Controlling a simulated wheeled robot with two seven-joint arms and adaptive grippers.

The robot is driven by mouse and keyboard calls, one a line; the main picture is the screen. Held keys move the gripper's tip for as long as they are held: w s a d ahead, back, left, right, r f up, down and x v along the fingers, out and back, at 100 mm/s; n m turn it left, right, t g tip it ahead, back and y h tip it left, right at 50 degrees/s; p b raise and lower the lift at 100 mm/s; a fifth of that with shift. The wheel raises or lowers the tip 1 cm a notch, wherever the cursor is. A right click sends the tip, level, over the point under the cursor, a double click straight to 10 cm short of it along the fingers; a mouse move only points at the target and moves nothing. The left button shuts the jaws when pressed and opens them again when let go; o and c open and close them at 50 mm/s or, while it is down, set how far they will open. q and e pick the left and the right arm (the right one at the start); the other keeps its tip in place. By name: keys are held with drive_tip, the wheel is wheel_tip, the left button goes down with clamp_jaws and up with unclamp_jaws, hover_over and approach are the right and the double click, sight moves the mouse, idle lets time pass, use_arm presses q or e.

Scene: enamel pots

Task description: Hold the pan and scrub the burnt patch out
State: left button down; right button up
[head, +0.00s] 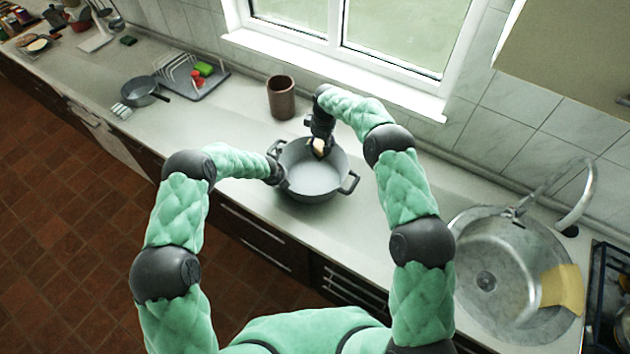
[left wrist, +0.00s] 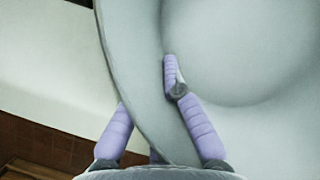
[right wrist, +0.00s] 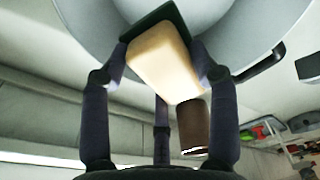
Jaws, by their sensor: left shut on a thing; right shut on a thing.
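The grey two-handled pan (head: 312,181) stands upright on the counter. My left gripper (head: 278,173) is shut on its left rim; in the left wrist view its lilac fingers (left wrist: 146,103) straddle the pan wall (left wrist: 125,65). My right gripper (head: 319,138) is over the far side of the pan, shut on a cream sponge (head: 319,147). In the right wrist view the sponge (right wrist: 160,58) has a dark green layer facing the pan (right wrist: 235,25); I cannot tell whether it touches. The visible pan floor looks pale grey, with no burnt patch distinguishable; the sponge hides part of it.
A brown cylindrical pot (head: 282,98) stands close behind the pan. A steel sink (head: 470,280) with a tap and yellow cloth (head: 562,289) is on the right. A dish rack (head: 195,76) and small saucepan (head: 141,91) are at left. Counter between is clear.

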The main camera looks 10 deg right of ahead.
drive_tip(key=d, duration=0.6)
drive_tip(key=shift+d, duration=0.2)
use_arm(q)
drive_tip(key=c, duration=1.5)
unclamp_jaws()
